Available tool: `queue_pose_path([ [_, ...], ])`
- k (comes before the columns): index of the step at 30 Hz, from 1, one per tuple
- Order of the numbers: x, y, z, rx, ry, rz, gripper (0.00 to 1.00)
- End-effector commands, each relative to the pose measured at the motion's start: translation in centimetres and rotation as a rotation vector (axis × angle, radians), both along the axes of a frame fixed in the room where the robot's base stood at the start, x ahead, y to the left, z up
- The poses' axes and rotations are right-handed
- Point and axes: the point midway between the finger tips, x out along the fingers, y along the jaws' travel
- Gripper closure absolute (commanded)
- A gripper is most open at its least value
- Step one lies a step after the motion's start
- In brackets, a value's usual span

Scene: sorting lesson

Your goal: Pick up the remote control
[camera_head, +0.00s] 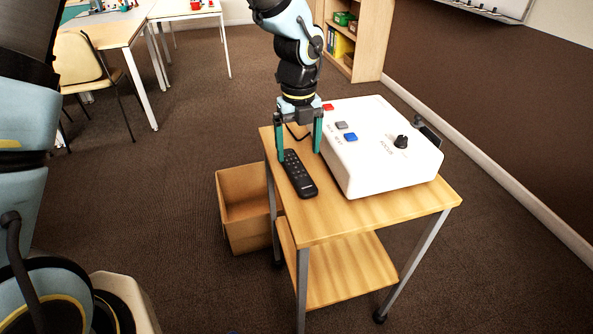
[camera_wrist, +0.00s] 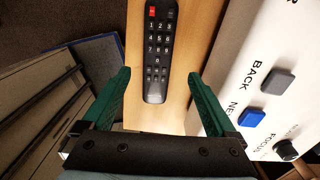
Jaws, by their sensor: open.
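The remote control (camera_head: 298,174) is black with several grey keys and lies flat on the wooden cart top (camera_head: 330,221), left of the white projector. In the wrist view the remote (camera_wrist: 157,50) lies lengthwise beyond the fingers, with a red key at its far end. My gripper (camera_head: 300,156) is open, with green fingers pointing down over the far part of the remote. In the wrist view the fingers (camera_wrist: 158,76) stand apart, one on either side of the remote's line, and nothing is between them. I cannot tell the exact height of the fingertips above the cart.
The white projector (camera_head: 372,170) with buttons and a focus knob stands close beside my gripper's right finger. An open cardboard box (camera_head: 247,226) sits on the floor left of the cart. A chair (camera_head: 84,72) and tables stand at the back left, a shelf (camera_head: 366,42) behind.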

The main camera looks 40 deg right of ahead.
Motion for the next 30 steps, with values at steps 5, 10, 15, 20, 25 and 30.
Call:
queue_pose_path([
  [5,0.0,0.3,-1.9,0.005,0.003,-0.001,0.07],
  [10,0.1,0.4,-4.3,0.002,0.003,0.001,0.07],
  [15,0.1,0.3,-5.2,-0.001,0.001,0.001,0.07],
  [20,0.1,0.4,-5.2,-0.002,0.002,0.002,0.07],
  [25,0.1,0.4,-5.2,-0.001,0.001,0.002,0.26],
  [30,0.1,0.4,-5.2,-0.001,0.001,0.002,0.45],
])
